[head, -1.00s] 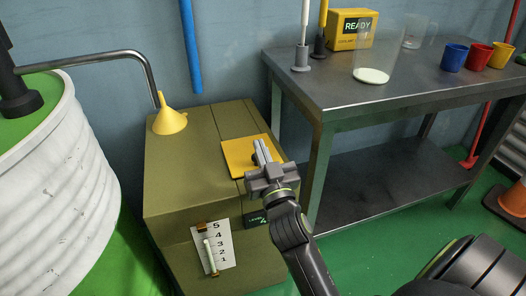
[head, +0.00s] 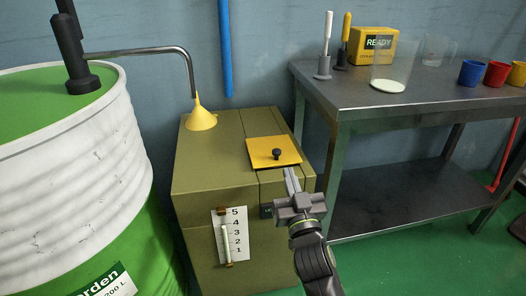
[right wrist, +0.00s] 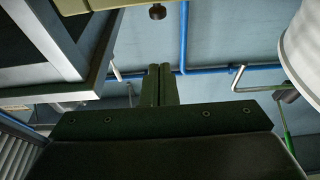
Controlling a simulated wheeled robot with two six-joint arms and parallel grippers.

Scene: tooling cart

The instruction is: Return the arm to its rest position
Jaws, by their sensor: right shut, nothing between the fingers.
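My right gripper (head: 291,182) is shut and empty in the head view. It is in front of the olive cabinet (head: 205,165), near its right front edge and just below the yellow lid (head: 272,151) with a dark knob. In the right wrist view its two fingers (right wrist: 160,72) are pressed together with nothing between them. The dark knob (right wrist: 157,12) shows above the fingers there, apart from them. My left gripper is in neither view.
A metal table (head: 400,105) stands to the right with a beaker (head: 388,75), coloured cups and a yellow READY box (head: 371,46). A white and green drum (head: 75,165) stands at left. A yellow funnel (head: 200,117) sits on the cabinet. Green floor shows at lower right.

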